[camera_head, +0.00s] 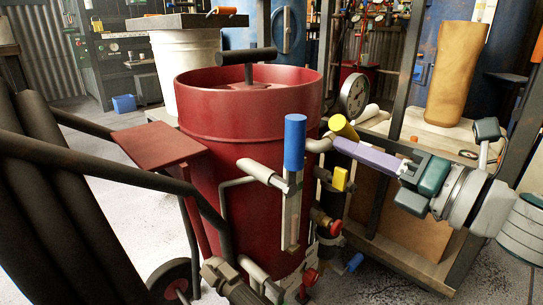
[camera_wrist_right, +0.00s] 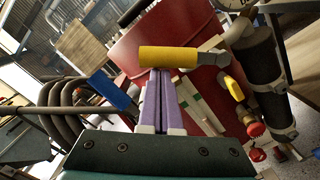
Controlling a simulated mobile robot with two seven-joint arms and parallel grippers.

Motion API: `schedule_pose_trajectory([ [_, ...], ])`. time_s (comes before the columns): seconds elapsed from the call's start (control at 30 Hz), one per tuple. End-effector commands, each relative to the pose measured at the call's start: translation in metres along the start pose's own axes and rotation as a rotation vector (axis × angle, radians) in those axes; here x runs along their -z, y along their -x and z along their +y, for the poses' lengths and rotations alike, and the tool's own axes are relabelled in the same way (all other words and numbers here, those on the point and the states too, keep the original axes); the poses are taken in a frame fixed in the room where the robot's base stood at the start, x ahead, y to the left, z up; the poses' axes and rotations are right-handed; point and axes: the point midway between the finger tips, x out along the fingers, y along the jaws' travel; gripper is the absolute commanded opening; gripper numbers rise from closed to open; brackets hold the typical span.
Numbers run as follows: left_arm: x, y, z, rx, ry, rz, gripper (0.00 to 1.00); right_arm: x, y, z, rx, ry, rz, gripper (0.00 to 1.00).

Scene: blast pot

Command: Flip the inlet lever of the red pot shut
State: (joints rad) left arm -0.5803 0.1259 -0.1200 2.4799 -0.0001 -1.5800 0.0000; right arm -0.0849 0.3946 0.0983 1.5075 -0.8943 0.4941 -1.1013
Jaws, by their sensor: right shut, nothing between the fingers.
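The red pot (camera_head: 225,125) stands upright in the middle of the head view. A yellow-handled lever (camera_head: 343,128) is at its right side by a pale pipe elbow; its handle lies across the wrist view (camera_wrist_right: 168,58). A blue-handled lever (camera_head: 295,142) points up at the pot's front and shows left of my fingers in the wrist view (camera_wrist_right: 110,90). I cannot tell from markings which is the inlet lever. My right gripper (camera_head: 338,146) is shut and empty, its lavender fingertips at the yellow handle, seemingly touching it. My left gripper is not in view.
A smaller yellow handle (camera_head: 340,178) and a red knob (camera_head: 336,227) sit below on the dark vertical pipe. A round gauge (camera_head: 354,95) is behind the yellow handle. A black cart handle (camera_head: 110,165) runs across the left. A wooden bench (camera_head: 420,135) stands behind my right arm.

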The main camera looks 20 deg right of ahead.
Motion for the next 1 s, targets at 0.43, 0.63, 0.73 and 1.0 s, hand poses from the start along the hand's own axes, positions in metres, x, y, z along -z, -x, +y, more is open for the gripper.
schedule_pose_trajectory([
  [0.43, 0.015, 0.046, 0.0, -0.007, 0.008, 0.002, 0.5, -0.038, -0.002, 0.007, 0.021, -0.419, 0.0, 0.0],
  [0.63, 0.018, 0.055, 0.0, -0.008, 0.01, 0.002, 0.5, -0.051, -0.002, 0.004, 0.03, -0.59, 0.0, 0.0],
  [0.73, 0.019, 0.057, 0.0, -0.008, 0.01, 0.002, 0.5, -0.056, -0.003, 0.001, 0.033, -0.662, -0.001, 0.0],
  [1.0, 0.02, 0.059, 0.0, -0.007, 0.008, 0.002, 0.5, -0.066, -0.003, -0.004, 0.036, -0.728, -0.001, 0.0],
])
